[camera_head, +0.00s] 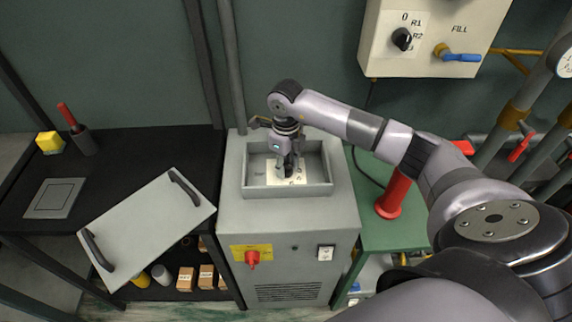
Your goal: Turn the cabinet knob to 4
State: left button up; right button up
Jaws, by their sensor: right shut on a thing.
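The grey cabinet (288,218) stands in the middle, with an open recess in its top. A white dial plate (273,179) with small dark marks lies on the recess floor; its numbers are too small to read. My right gripper (289,171) reaches down into the recess from above and is shut on the cabinet knob over the plate. The fingers largely hide the knob, so I cannot tell which number it points to. My left gripper is not in view.
A grey panel with two black handles (147,231) lies tilted on the black bench at left. A red switch (252,258) is on the cabinet front. A red cylinder (395,193) stands on the green table at right. A wall box (425,55) hangs above.

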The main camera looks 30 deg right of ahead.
aim_at(286, 164)
jog(key=shift+m, duration=1.5)
jog(key=shift+w, duration=0.1)
jog(key=o, duration=1.1)
jog(key=shift+o, duration=0.2)
jog(key=shift+r, duration=0.1)
notch_tip(286, 164, up, 12)
